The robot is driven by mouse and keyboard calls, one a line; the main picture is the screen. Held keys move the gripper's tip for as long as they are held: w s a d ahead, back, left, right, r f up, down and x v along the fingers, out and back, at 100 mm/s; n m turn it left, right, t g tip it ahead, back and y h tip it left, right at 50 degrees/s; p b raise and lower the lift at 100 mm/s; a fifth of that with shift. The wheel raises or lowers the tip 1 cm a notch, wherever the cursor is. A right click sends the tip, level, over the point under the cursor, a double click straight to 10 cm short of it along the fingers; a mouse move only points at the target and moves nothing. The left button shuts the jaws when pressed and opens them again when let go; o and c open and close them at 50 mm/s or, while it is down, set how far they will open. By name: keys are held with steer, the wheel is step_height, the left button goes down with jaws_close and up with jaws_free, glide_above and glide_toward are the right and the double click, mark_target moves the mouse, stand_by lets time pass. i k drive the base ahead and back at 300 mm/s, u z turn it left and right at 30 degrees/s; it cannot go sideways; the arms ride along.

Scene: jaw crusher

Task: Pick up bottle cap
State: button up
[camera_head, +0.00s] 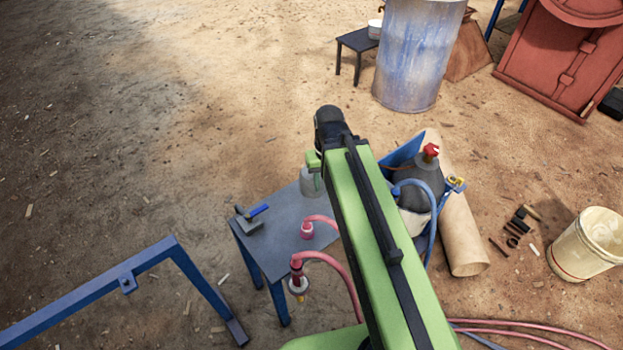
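My green and black arm reaches up the middle of the picture over a small dark table (285,215). Its far end is in view, but my gripper's fingers cannot be made out. A pale, bottle-like container (311,183) shows on the table beside the arm's far end. A small green piece sits right above it; I cannot tell whether that is a cap or part of my arm. A dark rounded bottle (420,180) with a red cap-like top (431,150) stands right of my arm. No loose bottle cap can be made out.
A hammer-like tool (252,217) and pink hose fittings (307,230) are on the table. A blue frame (175,250) stands at left. The dirt floor at upper left is mostly clear.

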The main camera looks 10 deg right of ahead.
mark_target(306, 186)
steer(key=u, duration=0.5)
steer(key=k, duration=0.15)
steer(key=u, duration=2.95)
steer(key=k, duration=1.25)
steer(key=z, duration=1.05)
steer(key=i, duration=1.05)
steer(key=u, duration=0.15)
